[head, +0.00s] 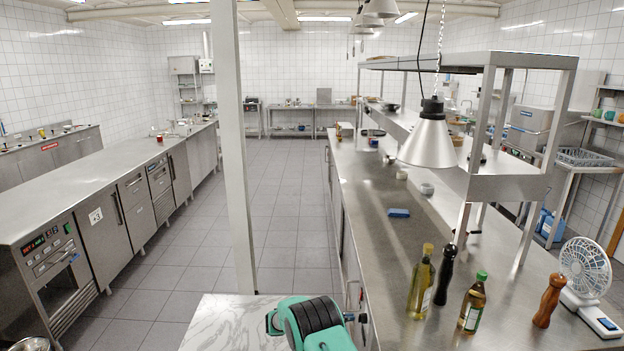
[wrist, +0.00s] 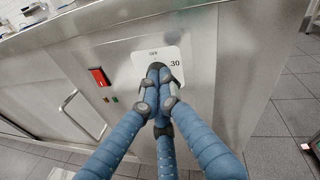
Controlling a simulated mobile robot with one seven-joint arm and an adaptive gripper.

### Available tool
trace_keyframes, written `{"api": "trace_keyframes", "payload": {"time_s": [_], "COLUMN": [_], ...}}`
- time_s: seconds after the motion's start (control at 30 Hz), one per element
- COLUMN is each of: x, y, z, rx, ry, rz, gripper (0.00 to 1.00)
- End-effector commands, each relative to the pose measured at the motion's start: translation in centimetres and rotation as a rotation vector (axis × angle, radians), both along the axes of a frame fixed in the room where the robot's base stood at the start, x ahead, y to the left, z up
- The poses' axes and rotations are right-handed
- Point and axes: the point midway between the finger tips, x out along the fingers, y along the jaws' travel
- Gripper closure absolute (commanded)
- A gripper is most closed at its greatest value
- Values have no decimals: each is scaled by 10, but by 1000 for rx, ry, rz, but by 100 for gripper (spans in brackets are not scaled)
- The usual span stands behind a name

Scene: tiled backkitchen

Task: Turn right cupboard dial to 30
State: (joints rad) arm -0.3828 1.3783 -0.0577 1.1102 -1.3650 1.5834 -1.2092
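In the wrist view a white dial plate (wrist: 140,58) sits on a steel cupboard front (wrist: 204,62). It reads OFF at the top and 30 at the right. My gripper (wrist: 158,74) has its blue, dark-tipped fingers drawn together in front of the middle of the plate. The dial knob is hidden behind the fingertips, so its setting cannot be read. I cannot tell whether the fingertips touch or grip it. In the head view neither the dial nor my gripper can be made out.
A red switch (wrist: 98,77) with small lamps below it and a bar handle (wrist: 84,116) lie left of the plate. In the head view, bottles, mills and a fan (head: 587,268) stand on the right counter (head: 385,240). The tiled aisle (head: 285,215) is clear beyond a white post (head: 232,140).

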Motion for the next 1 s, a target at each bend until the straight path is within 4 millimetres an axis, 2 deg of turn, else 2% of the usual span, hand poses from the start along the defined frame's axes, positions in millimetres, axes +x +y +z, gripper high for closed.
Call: {"api": "trace_keyframes", "payload": {"time_s": [0.2, 0.4, 1.0], "x": [0, 0, 1], "y": [-20, -28, -29], "z": [0, 0, -1], "rx": [0, 0, 0], "ry": [1, 0, 0], "rz": [0, 0, 0], "gripper": [100, 100, 100]}}
